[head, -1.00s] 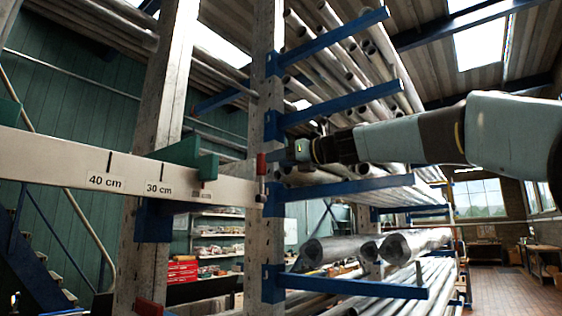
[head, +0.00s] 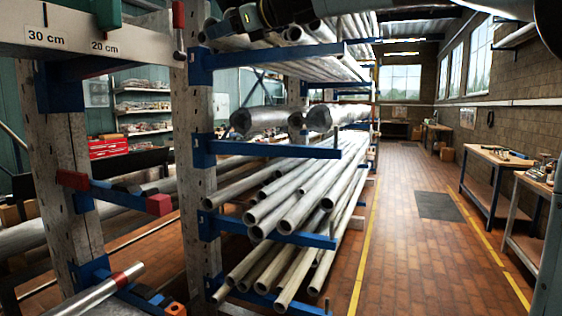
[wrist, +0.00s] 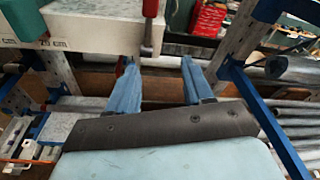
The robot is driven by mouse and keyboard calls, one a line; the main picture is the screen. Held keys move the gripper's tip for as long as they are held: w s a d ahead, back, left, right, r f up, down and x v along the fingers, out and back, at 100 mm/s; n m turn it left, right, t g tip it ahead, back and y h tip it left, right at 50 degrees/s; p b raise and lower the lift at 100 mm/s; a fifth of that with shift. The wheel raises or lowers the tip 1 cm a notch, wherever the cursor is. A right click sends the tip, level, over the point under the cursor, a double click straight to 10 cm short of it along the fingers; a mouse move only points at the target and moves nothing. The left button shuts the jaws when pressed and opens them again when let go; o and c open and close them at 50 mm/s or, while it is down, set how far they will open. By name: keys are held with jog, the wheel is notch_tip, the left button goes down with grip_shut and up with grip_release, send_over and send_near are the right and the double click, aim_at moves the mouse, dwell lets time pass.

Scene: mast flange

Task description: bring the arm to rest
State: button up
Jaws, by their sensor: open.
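My gripper (wrist: 157,70) shows in the wrist view with its two blue fingers apart and nothing between them. It points toward the end of a white beam (wrist: 88,24) marked in centimetres. A red-handled pin or lever (wrist: 149,10) at the beam's end shows just above and between the fingertips; I cannot tell any contact. In the head view my gripper (head: 222,27) is small at the top edge, right of the red handle (head: 178,15) and in front of the pipe rack. Part of my arm is cut off by the top edge.
A blue-armed rack (head: 270,239) full of grey pipes stands close below and behind my gripper. Workbenches (head: 497,160) line the right wall. The brick-coloured floor aisle (head: 405,240) between is clear.

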jog(key=s+d+f+n+h, duration=0.4)
jog(key=s+d+f+n, duration=0.2)
jog(key=d+f, duration=0.6)
jog(key=s+d+f+n+g+h, duration=0.1)
jog(key=s+d+f+n+h, duration=0.4)
jog(key=s+d+f, duration=0.6)
jog(key=s+d+f+n+h, duration=0.5)
jog(key=s+d+f+n, duration=0.3)
jog(key=d+f, duration=0.6)
notch_tip(320, 180, down, 5)
jog(key=shift+s+f+n+g, duration=0.2)
jog(key=shift+n+g, duration=0.1)
jog(key=shift+g, duration=0.1)
jog(key=shift+c, duration=0.7)
jog(key=shift+d, duration=0.1)
